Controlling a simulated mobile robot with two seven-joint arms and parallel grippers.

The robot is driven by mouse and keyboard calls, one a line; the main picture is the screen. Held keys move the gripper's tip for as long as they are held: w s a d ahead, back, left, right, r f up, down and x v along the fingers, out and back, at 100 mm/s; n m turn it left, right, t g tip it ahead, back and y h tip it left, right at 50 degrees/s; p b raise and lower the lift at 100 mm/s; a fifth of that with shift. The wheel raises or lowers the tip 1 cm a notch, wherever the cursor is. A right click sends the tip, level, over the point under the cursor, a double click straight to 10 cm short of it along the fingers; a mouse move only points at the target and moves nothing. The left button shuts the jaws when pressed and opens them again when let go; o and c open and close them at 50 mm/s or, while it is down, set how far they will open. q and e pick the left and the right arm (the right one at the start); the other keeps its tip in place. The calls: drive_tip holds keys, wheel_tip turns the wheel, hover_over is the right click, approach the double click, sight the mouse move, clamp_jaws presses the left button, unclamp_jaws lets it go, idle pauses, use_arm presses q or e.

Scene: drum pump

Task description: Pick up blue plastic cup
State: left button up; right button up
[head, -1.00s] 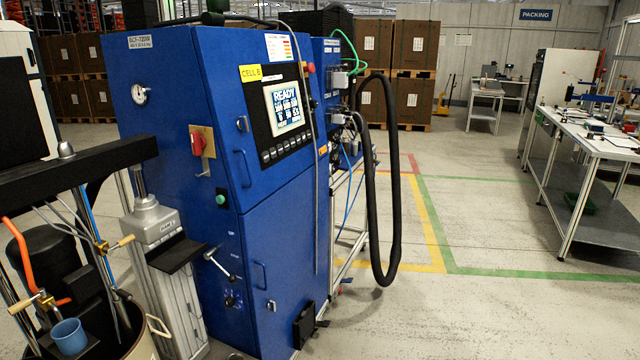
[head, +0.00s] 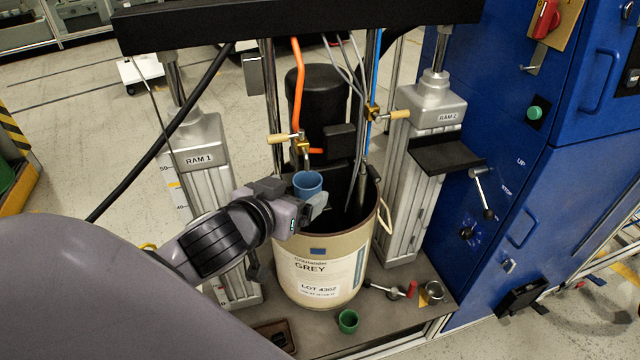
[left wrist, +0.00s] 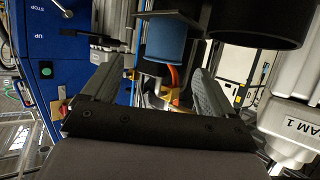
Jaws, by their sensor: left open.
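The blue plastic cup (head: 308,184) stands upright at the rim of the beige drum (head: 315,262), its open top facing up. My left gripper (head: 313,205) reaches in from the left in the head view, close to the cup and partly covering its lower part. In the left wrist view, which looks upside down, the cup (left wrist: 166,42) rests against a dark flat surface, just beyond and between the spread fingers of my left gripper (left wrist: 156,70). The fingers are open and empty; whether either touches the cup I cannot tell. My right gripper is out of view.
The RAM 1 column (head: 205,165) and RAM 2 column (head: 415,160) flank the drum under a black crossbar (head: 300,22). Hoses and brass valves hang behind the cup. A green cup (head: 348,320) and a metal cup (head: 434,291) sit on the base. A blue cabinet (head: 530,190) stands right.

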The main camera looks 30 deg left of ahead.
sight(313, 177)
use_arm(q)
drive_tip(key=shift+a+x, duration=0.25)
drive_tip(key=shift+x, duration=3)
drive_tip(key=c, duration=1.2)
drive_tip(key=shift+o, duration=0.2)
drive_tip(key=shift+r, duration=0.15)
